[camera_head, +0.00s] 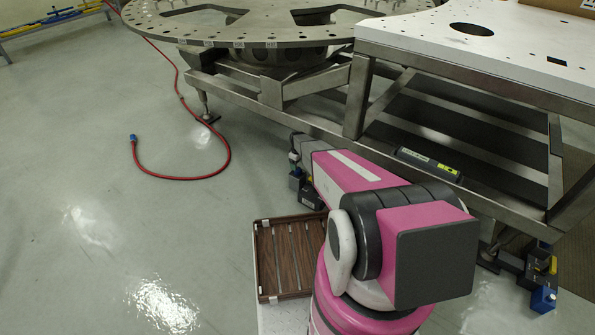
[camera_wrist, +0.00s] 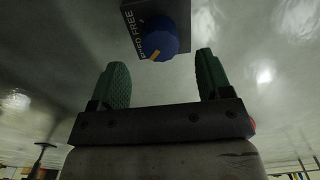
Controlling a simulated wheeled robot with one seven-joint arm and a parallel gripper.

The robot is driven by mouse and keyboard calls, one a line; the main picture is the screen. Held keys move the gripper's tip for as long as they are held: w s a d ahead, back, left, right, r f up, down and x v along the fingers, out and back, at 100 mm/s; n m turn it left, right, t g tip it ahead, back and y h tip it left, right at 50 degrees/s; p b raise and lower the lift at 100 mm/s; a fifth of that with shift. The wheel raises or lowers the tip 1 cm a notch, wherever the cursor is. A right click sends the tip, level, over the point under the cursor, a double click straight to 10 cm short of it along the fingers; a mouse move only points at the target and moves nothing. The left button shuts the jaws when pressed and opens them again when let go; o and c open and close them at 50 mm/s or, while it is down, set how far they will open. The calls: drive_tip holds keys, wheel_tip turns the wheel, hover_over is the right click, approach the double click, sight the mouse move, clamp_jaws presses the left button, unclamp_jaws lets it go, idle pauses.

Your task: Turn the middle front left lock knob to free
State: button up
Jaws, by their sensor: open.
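In the wrist view, a round blue lock knob (camera_wrist: 158,40) with a yellow pointer mark sits on a dark label plate (camera_wrist: 131,15). The plate reads FREE, with a second word partly hidden by the knob. The yellow mark points to the lower left, closer to the second word than to FREE. My gripper (camera_wrist: 162,62) is open, with green fingers to the left and right of the knob. The knob lies between the fingertips in the picture, and neither finger visibly touches it. In the head view, my pink arm partly hides the lock box (camera_head: 311,198) low by the frame.
A steel frame (camera_head: 330,128) carries a round turret plate (camera_head: 235,32) and a white table top (camera_head: 420,35). Another lock unit with a blue knob (camera_head: 543,299) stands at the lower right. A red hose (camera_head: 190,179) lies on open floor at left. A brown slatted tray (camera_head: 265,255) is beside my arm.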

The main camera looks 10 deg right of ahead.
sight(298, 171)
wheel_tip(298, 171, down, 5)
drive_tip(key=shift+f, duration=0.1)
drive_tip(key=c, duration=0.9)
drive_tip(key=shift+c, duration=0.2)
